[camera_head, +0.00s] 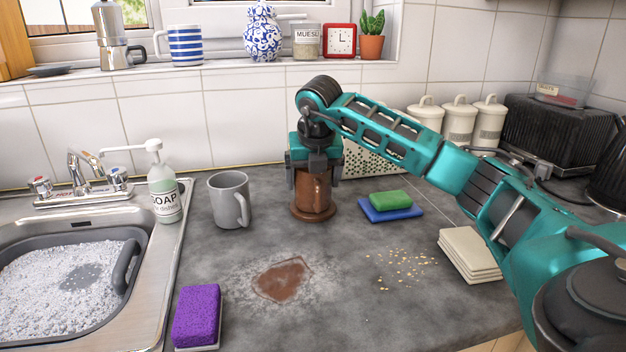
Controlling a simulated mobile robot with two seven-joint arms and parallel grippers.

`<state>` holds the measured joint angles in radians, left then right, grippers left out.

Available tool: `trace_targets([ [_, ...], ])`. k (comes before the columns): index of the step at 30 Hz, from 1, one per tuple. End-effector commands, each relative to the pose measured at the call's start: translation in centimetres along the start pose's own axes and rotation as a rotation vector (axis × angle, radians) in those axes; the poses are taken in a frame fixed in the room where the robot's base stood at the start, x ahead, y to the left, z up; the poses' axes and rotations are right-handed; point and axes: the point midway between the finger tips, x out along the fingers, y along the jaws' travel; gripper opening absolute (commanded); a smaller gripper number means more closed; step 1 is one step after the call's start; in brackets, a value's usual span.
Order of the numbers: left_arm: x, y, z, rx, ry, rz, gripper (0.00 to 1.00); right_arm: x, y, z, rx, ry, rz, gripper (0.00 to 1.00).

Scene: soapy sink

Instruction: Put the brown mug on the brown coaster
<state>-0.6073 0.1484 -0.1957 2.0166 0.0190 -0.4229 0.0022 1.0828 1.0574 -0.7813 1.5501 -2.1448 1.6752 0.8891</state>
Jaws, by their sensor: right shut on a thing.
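The brown mug (312,192) stands upright at the back middle of the counter. It is over the round brown coaster (314,216), whose rim shows around the mug's foot. The mug looks to be resting on the coaster, though a tiny gap could not be told. My right gripper (314,174) points down from above and is shut on the mug's upper part, with fingers at its sides. The gripper hides the mug's rim. My left gripper is not in view.
A grey mug (229,199) stands to the left, near the soap bottle (164,187) and sink. Green and blue sponges (389,205) lie to the right. A brown spill (281,281), crumbs (405,268), a purple sponge (197,315) and stacked beige tiles (468,255) lie nearer.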

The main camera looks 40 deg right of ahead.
Motion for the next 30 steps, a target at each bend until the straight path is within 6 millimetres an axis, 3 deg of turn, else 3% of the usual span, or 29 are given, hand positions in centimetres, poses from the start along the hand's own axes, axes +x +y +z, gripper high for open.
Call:
trace_targets([
  [10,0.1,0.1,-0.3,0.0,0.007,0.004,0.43,0.3,0.0,-0.1,0.001,-0.004,0.002,0.44],
  [11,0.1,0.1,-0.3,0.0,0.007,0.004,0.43,0.4,0.0,-0.1,0.0,-0.003,0.001,0.89],
  [14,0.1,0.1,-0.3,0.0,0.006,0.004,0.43,0.3,0.0,-0.1,0.0,-0.003,0.001,0.98],
  [24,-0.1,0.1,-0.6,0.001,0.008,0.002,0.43,-0.3,0.0,0.1,0.0,-0.003,0.002,1.0],
  [30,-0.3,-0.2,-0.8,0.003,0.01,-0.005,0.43,-3.9,0.0,0.2,0.0,-0.007,0.004,1.0],
])
